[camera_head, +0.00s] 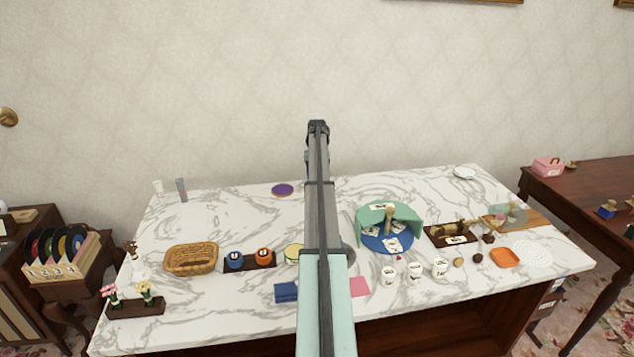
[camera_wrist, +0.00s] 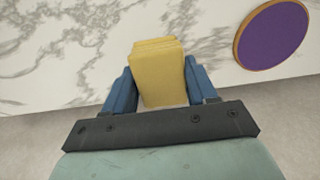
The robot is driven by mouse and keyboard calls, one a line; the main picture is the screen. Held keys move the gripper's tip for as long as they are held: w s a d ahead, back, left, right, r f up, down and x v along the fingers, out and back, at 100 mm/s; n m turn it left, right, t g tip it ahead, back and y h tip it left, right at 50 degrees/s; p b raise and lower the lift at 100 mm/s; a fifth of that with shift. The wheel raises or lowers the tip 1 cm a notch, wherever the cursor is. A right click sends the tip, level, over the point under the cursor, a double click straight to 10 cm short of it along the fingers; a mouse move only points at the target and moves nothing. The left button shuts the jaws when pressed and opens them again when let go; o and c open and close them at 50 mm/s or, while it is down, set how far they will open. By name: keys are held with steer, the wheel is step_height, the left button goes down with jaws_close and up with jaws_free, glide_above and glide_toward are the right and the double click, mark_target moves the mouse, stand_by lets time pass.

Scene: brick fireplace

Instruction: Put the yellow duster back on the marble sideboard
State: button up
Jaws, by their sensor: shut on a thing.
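The yellow duster (camera_wrist: 160,75) is a folded yellow block between the two blue fingers of my gripper (camera_wrist: 160,88) in the wrist view. My gripper is shut on it. The white, grey-veined marble sideboard (camera_wrist: 60,40) lies beyond the duster in that view, with its edge passing close to the fingers. I cannot tell how high the duster is above the marble. In the head view, the sideboard (camera_head: 225,210) spans the middle, and my arm reaches over it toward the back wall. The duster and fingers do not show there.
A purple disc (camera_head: 283,189) lies near the back edge, and also shows in the wrist view (camera_wrist: 272,35). A wicker basket (camera_head: 191,259), a blue cloth (camera_head: 286,292), white cups and a green-and-blue round stand (camera_head: 386,238) occupy the front. The back left has bare marble.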

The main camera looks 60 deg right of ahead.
steer(key=shift+f, duration=1.45)
steer(key=shift+f, duration=0.1)
steer(key=o, duration=1)
step_height(320, 180, up, 12)
steer(key=shift+r, duration=0.15)
